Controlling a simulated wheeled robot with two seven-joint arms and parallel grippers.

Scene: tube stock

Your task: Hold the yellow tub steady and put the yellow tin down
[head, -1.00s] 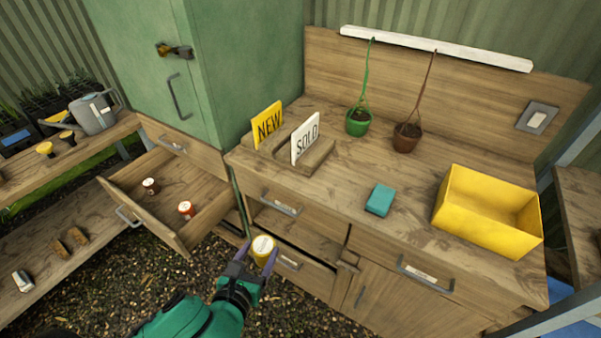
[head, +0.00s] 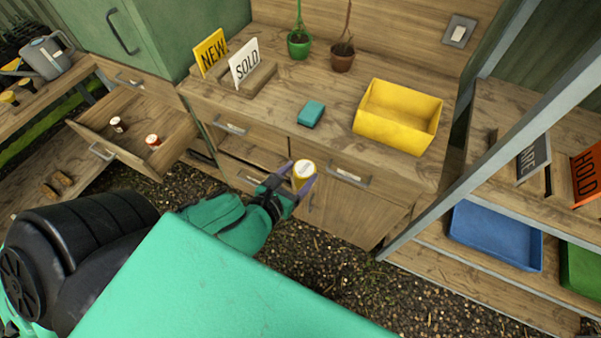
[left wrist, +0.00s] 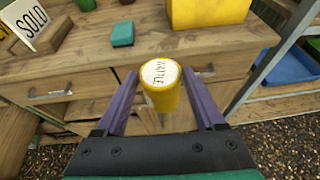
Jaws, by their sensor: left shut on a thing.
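The yellow tin (head: 304,172) has a white lid and is held between the fingers of my left gripper (head: 300,180), in front of the bench drawers. In the left wrist view the tin (left wrist: 160,97) sits between the purple fingers, and its lid reads "WATTLE". My left gripper is shut on it. The yellow tub (head: 393,128) is an open rectangular box on the right of the bench top, apart from the gripper. Its lower part shows at the top of the left wrist view (left wrist: 212,12). My right gripper is not in view.
A teal block (head: 311,113) lies on the bench (head: 270,110) left of the tub. NEW and SOLD signs (head: 245,63) and two potted plants stand farther back. An open drawer (head: 135,140) with two small tins juts out at left. A metal post (head: 470,130) rises at right.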

